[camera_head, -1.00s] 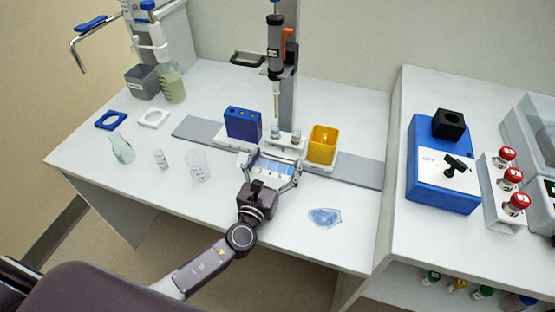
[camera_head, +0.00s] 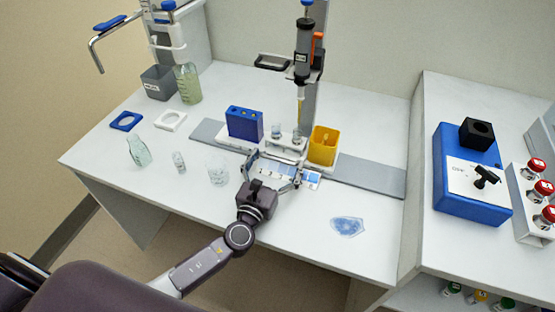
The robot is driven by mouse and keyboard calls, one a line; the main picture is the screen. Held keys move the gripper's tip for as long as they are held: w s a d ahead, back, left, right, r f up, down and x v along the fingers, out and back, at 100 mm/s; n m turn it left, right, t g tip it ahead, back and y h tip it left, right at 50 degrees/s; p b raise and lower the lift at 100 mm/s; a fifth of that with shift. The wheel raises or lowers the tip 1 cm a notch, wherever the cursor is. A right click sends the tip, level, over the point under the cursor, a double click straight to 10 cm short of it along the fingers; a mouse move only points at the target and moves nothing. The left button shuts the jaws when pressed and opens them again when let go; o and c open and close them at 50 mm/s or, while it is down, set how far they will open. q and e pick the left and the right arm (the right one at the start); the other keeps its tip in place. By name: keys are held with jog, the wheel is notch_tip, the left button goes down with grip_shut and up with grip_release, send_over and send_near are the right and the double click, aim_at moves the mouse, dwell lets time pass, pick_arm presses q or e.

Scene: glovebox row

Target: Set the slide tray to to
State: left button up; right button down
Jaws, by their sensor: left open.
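The slide tray (camera_head: 346,165) is a pale carriage on a long grey rail (camera_head: 374,181). It bears a blue block with holes (camera_head: 244,124) at left, a white holder with small glass vessels (camera_head: 285,143) in the middle and a yellow open container (camera_head: 323,146) at right. My left gripper (camera_head: 274,167) is open at the tray's front edge, its fingers spread. A flat blue-and-white plate (camera_head: 310,180) lies in front of the tray, partly behind the gripper. I cannot tell whether the fingers touch the tray. My right gripper is not in view.
A dispenser (camera_head: 303,62) stands over the rail. Glassware, including a beaker (camera_head: 217,172) and a flask (camera_head: 138,151), stands left of my arm. A clear blue-tinted piece (camera_head: 347,227) lies at front right. A blue device (camera_head: 465,175) stands on the right bench.

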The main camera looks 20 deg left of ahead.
pick_arm(q)
jog(key=s, duration=1.2)
jog(key=shift+a, duration=0.2)
